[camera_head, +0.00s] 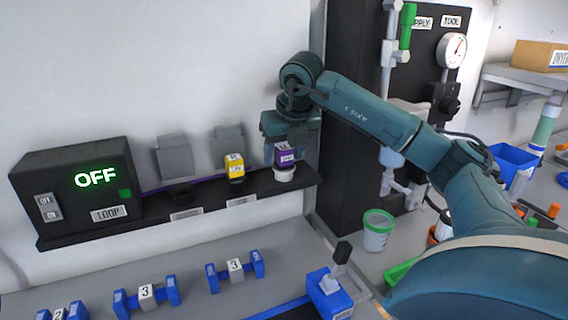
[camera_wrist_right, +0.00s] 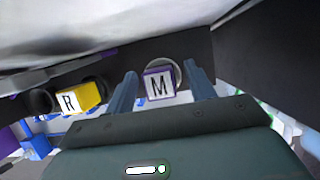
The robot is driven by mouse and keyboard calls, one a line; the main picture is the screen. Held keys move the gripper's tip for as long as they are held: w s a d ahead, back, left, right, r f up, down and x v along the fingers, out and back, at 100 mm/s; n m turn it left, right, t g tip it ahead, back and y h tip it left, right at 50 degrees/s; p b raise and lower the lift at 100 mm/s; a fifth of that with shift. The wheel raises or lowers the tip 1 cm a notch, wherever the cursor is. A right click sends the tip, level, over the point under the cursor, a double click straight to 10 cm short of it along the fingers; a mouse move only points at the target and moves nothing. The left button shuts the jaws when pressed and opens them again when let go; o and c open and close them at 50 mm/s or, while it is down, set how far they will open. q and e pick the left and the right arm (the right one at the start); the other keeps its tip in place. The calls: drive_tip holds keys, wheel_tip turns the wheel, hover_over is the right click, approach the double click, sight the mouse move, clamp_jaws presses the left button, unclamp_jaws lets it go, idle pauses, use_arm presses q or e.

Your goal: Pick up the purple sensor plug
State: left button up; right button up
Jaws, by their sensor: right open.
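The purple sensor plug (camera_head: 284,155) stands in a white round socket (camera_head: 284,174) at the right end of the black wall shelf. In the right wrist view the purple plug (camera_wrist_right: 159,84) shows a white face marked M and lies between the two fingers. My right gripper (camera_head: 283,150) is open around the plug, with a finger on either side; I cannot tell whether they touch it. A yellow plug (camera_head: 235,167) marked R in the right wrist view (camera_wrist_right: 80,98) stands to the left on the same shelf.
A black box (camera_head: 75,185) reading OFF sits at the shelf's left end. A tall dark cabinet (camera_head: 345,130) stands close right of the gripper. Blue holders (camera_head: 146,296) and a blue lever block (camera_head: 329,292) are on the bench below.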

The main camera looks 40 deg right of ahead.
drive_tip(key=shift+c, duration=0.5)
drive_tip(key=c, duration=1)
use_arm(q)
drive_tip(key=shift+a, duration=0.1)
use_arm(e)
drive_tip(key=shift+o, duration=0.2)
drive_tip(key=shift+r, duration=0.15)
